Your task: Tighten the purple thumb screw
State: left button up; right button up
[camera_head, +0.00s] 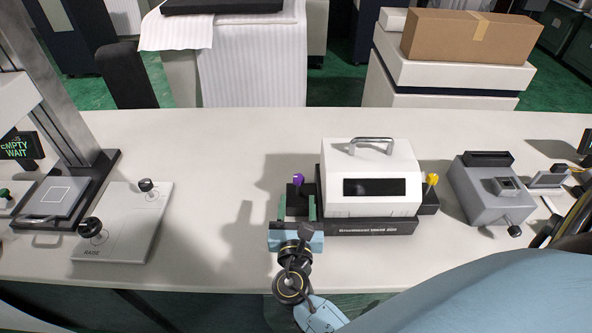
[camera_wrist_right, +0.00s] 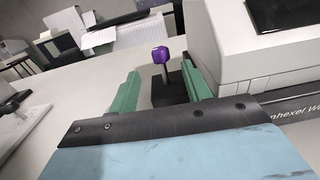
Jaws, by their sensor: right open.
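The purple thumb screw (camera_head: 298,179) stands upright on a dark block at the left side of the white machine (camera_head: 340,157). It also shows in the right wrist view (camera_wrist_right: 160,56), on a thin dark stem. My right gripper (camera_head: 297,208) is open, with green fingers. In the right wrist view the fingers (camera_wrist_right: 160,84) lie to the left and right of the screw's stem and dark block, with gaps on the left. The purple head appears beyond the fingertips, and I cannot tell whether anything touches. My left gripper is not in view.
A yellow thumb screw (camera_head: 432,179) is on the machine's right side. A grey device (camera_head: 490,190) stands further right. A white panel with black knobs (camera_head: 125,225) and a press-like stand (camera_head: 65,190) are at left. The table between panel and machine is clear.

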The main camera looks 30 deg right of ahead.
aim_at(298, 184)
jog(key=x, duration=0.4)
jog(key=shift+r, duration=0.1)
jog(key=x, duration=0.5)
jog(key=shift+d, duration=0.1)
jog(key=shift+w+d, duration=0.1)
jog(key=shift+w, duration=0.1)
jog(key=shift+c, duration=0.2)
jog(key=c, duration=0.9)
jog(key=shift+d+m+g+h, duration=0.15)
jog(key=shift+m+g+h, duration=0.6)
jog(key=shift+h, duration=0.25)
jog(key=shift+c, duration=0.2)
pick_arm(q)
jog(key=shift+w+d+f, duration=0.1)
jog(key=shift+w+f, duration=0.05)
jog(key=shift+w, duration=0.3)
